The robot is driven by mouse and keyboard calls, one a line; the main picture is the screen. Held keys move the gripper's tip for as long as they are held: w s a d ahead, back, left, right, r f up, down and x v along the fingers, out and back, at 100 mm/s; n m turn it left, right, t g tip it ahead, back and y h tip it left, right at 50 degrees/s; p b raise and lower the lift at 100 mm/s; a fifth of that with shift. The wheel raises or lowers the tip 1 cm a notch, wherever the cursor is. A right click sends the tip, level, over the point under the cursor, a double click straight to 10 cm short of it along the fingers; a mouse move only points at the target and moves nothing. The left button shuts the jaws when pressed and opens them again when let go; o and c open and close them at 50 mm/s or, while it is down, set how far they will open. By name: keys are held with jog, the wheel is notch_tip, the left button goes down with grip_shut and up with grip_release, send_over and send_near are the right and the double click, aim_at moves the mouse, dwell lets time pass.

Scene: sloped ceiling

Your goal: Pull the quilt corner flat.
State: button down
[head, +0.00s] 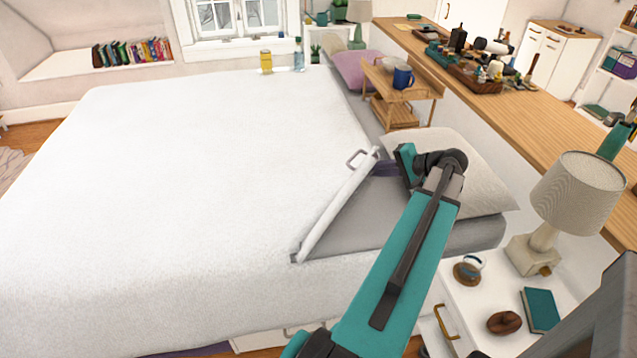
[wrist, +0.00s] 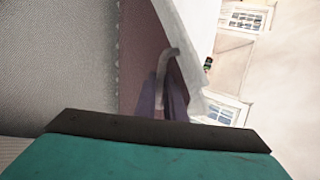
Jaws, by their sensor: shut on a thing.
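The white quilt (head: 190,170) covers most of the bed. Its corner near the pillow is folded back in a raised, slanting edge (head: 338,207), baring a grey triangle of bed (head: 375,218). My gripper (head: 383,168) is at that end, shut on the quilt corner. The exact grip is partly hidden by the wrist.
A pale pillow (head: 465,170) lies right behind my wrist. A wooden tray table (head: 400,97) with a blue mug stands beyond it. A white nightstand (head: 480,300) with a lamp (head: 575,195) is at the front right. The quilt's middle is clear.

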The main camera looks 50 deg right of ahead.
jog(key=shift+d+r, duration=0.15)
jog(key=shift+d, duration=0.05)
jog(key=s+b, duration=0.1)
jog(key=s+f+b, duration=0.1)
jog(key=shift+s+f+t, duration=0.3)
jog(key=shift+s+t, duration=0.05)
jog(key=shift+t, duration=0.05)
jog(key=c, duration=1.7)
grip_release()
jog(key=shift+a, duration=0.15)
jog(key=o, duration=1.1)
jog(key=shift+f, duration=0.1)
jog(key=shift+o, duration=0.2)
